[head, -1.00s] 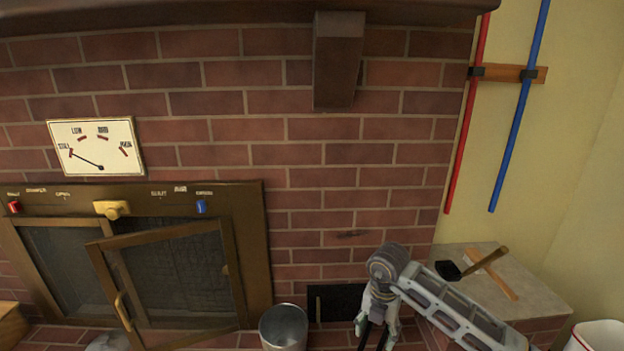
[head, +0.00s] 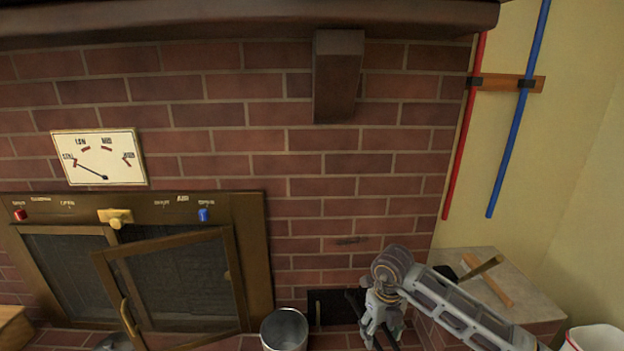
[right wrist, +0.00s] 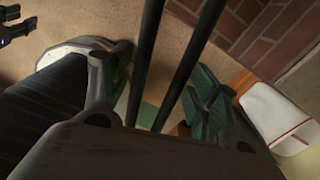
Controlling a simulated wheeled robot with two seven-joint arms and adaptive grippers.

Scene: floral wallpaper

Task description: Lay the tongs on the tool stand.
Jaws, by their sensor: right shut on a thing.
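My right gripper (head: 381,318) is low in front of the brick wall, right of the metal bucket. In the right wrist view its fingers (right wrist: 155,95) are closed around two long dark bars of the tongs (right wrist: 178,85). The bars run side by side and up out of that picture. In the head view only small dark parts of the tongs show beside the gripper, and their far ends cannot be made out. A stone-topped brick ledge (head: 530,305) stands at the right; I cannot tell whether it is the tool stand.
A black-headed tool and a wooden bar (head: 490,286) lie on the ledge. A metal bucket (head: 284,330) stands beside an ajar stove door (head: 175,285). A white bin (head: 597,338) is at lower right. Red and blue rods (head: 508,135) hang on the wall.

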